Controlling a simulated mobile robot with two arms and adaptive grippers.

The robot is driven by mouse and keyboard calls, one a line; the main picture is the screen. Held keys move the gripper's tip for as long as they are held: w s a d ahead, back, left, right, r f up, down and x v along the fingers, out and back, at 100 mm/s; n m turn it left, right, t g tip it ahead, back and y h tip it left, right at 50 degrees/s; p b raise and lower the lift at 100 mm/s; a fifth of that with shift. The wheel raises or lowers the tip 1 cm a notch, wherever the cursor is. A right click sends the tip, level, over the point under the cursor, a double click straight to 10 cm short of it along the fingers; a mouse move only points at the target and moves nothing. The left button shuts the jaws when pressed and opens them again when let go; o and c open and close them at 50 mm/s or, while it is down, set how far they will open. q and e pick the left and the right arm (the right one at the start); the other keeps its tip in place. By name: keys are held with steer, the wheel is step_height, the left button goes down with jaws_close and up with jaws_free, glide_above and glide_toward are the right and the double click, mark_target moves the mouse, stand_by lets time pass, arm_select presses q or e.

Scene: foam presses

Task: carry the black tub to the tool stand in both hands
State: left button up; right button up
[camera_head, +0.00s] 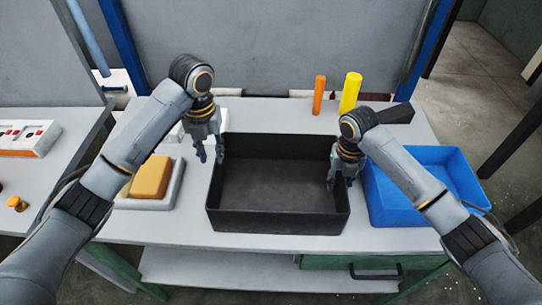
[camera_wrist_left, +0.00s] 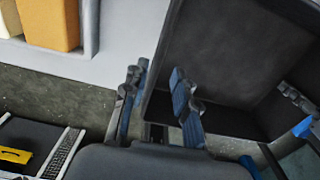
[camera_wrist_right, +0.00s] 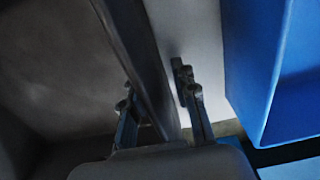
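The black tub (camera_head: 275,220) is empty and sits upright on the grey table between my two arms. My left gripper (camera_head: 211,155) is at the tub's left wall, pointing down, with one finger outside and one inside. In the left wrist view its fingers (camera_wrist_left: 157,92) are spread with the wall between them. My right gripper (camera_head: 341,178) straddles the right wall in the same way. In the right wrist view its fingers (camera_wrist_right: 158,95) are apart around the wall, with a gap on the outer side. I cannot make out a tool stand for certain.
A blue bin (camera_head: 455,170) stands close to the tub's right side. A light tray (camera_head: 174,184) with an orange-yellow block (camera_head: 151,177) lies at left. An orange cylinder (camera_head: 319,95) and a yellow cylinder (camera_head: 350,93) stand behind. A drawer handle (camera_head: 376,275) shows below.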

step_height(320, 180, up, 11)
steer(key=shift+f, duration=0.1)
stand_by(0.7)
